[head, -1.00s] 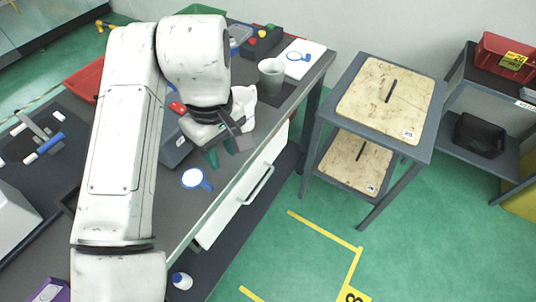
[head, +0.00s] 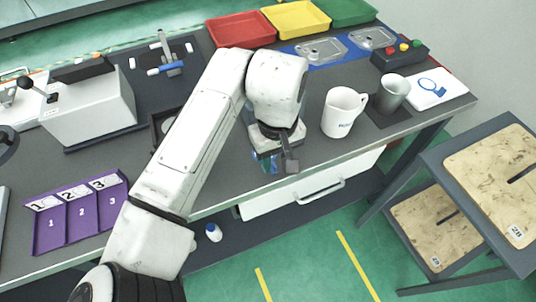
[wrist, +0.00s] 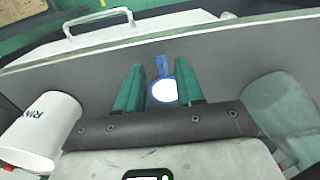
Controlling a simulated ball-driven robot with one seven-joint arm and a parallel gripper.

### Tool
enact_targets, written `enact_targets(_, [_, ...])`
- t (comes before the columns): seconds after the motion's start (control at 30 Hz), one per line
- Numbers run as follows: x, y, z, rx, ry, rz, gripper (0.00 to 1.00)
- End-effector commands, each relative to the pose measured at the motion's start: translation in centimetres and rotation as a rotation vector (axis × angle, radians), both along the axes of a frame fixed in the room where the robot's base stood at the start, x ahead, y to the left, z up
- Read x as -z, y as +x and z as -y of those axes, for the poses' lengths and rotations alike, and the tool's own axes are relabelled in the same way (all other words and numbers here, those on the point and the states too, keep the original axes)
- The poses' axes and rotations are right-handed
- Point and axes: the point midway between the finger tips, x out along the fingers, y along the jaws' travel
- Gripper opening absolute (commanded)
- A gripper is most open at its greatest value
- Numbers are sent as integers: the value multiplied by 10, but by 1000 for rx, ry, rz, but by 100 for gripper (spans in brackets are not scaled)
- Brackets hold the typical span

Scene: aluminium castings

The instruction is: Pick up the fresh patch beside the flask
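The patch, a small white disc with a blue rim and blue tab, shows in the wrist view (wrist: 164,91) on the dark bench top, near its front edge. My gripper (wrist: 161,70) is open, with one green finger on each side of the patch in that view. I cannot tell whether the fingers touch it. In the head view my gripper (head: 274,162) hangs at the bench front, and the patch there is hidden. A blurred translucent greenish vessel (wrist: 282,112), possibly the flask, stands right of the fingers in the wrist view; it is hidden in the head view.
A white lettered mug (head: 343,113) stands close to my gripper, also in the wrist view (wrist: 45,125). A grey cup (head: 392,92) is behind it. Another blue-rimmed disc (head: 432,87) lies on a white sheet. A drawer handle (head: 320,190) juts out below the bench edge.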

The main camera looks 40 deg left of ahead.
Motion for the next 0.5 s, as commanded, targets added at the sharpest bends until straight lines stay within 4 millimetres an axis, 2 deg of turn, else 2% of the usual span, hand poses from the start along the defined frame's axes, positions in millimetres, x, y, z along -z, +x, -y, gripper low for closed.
enact_targets(0.1, [16, -1, 0, 0, -1, -2, 37])
enact_targets(0.2, [23, -1, 0, -1, -1, 0, 37])
enact_targets(0.47, [26, -1, 0, 0, 0, 0, 37])
enact_targets(0.5, [25, -1, 0, 0, 0, 0, 33])
